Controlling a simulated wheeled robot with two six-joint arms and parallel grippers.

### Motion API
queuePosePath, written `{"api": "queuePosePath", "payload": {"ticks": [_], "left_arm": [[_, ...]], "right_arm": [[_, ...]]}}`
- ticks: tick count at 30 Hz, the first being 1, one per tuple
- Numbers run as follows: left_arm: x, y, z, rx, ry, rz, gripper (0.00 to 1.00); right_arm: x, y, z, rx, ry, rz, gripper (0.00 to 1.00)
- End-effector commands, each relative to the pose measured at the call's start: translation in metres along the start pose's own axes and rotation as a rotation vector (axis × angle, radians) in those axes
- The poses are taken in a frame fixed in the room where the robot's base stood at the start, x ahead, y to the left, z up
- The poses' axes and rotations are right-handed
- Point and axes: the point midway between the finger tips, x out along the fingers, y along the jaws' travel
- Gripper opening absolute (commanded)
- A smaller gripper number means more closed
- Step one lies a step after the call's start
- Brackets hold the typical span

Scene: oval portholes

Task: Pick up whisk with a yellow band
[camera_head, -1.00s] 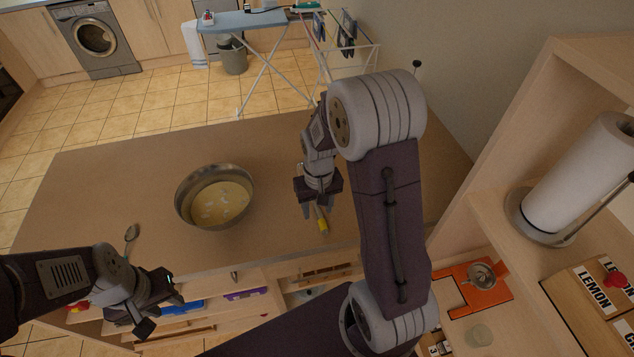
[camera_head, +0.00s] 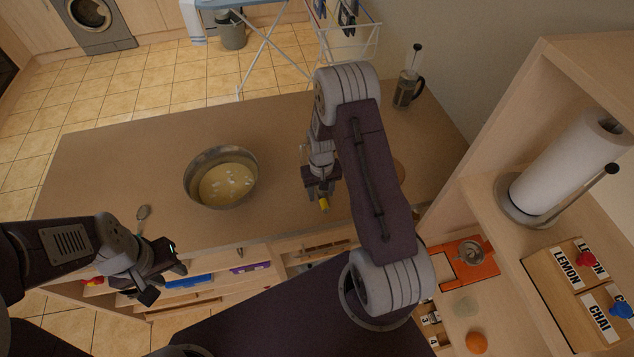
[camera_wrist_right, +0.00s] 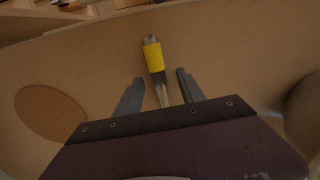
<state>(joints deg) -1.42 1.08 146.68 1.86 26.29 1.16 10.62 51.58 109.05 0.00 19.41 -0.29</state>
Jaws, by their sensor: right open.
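The whisk with a yellow band (camera_head: 324,204) lies on the wooden counter, mostly hidden under my right gripper in the head view. In the right wrist view its yellow band (camera_wrist_right: 154,58) and grey handle end show ahead of the fingers, and the handle runs back between them. My right gripper (camera_head: 318,193) is open, its two fingers (camera_wrist_right: 158,90) on either side of the handle with gaps. The rest of the whisk is hidden behind the gripper body. My left gripper (camera_head: 164,278) is at the lower left, away from the whisk, with its fingers apart and nothing seen between them.
A metal bowl (camera_head: 188,186) of pale batter stands on the counter left of my right gripper. A round brown disc (camera_wrist_right: 50,112) lies nearby. A French press (camera_head: 405,90) stands at the back right; shelves stand right.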

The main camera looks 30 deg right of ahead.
Motion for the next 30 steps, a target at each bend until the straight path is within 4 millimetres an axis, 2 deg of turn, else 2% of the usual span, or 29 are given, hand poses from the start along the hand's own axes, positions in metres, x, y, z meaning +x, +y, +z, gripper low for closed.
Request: {"api": "queuePosePath", "payload": {"ticks": [6,7,11,12,23,26,30], "left_arm": [[0.000,0.000,0.000,0.000,0.000,0.000,0.36],[0.000,0.000,0.000,0.000,0.000,0.000,0.36],[0.000,0.000,0.000,0.000,0.000,0.000,0.36],[0.000,0.000,0.000,0.000,0.000,0.000,0.36],[0.001,0.000,0.000,0.000,0.000,0.000,0.36],[0.004,0.000,0.001,0.000,0.000,0.000,0.36],[0.011,0.000,0.001,0.000,0.000,0.000,0.36]], "right_arm": [[0.002,0.000,0.000,0.000,0.001,0.000,0.46],[0.002,0.000,0.000,0.000,0.001,0.000,0.41],[0.002,0.000,0.000,0.000,0.001,0.000,0.05],[0.002,0.000,0.000,0.000,0.001,0.000,0.00],[-0.002,0.000,-0.001,0.000,0.003,0.000,0.00],[-0.011,0.000,-0.002,0.000,0.005,0.000,0.00],[-0.038,0.000,-0.002,0.000,0.009,0.000,0.00]]}}
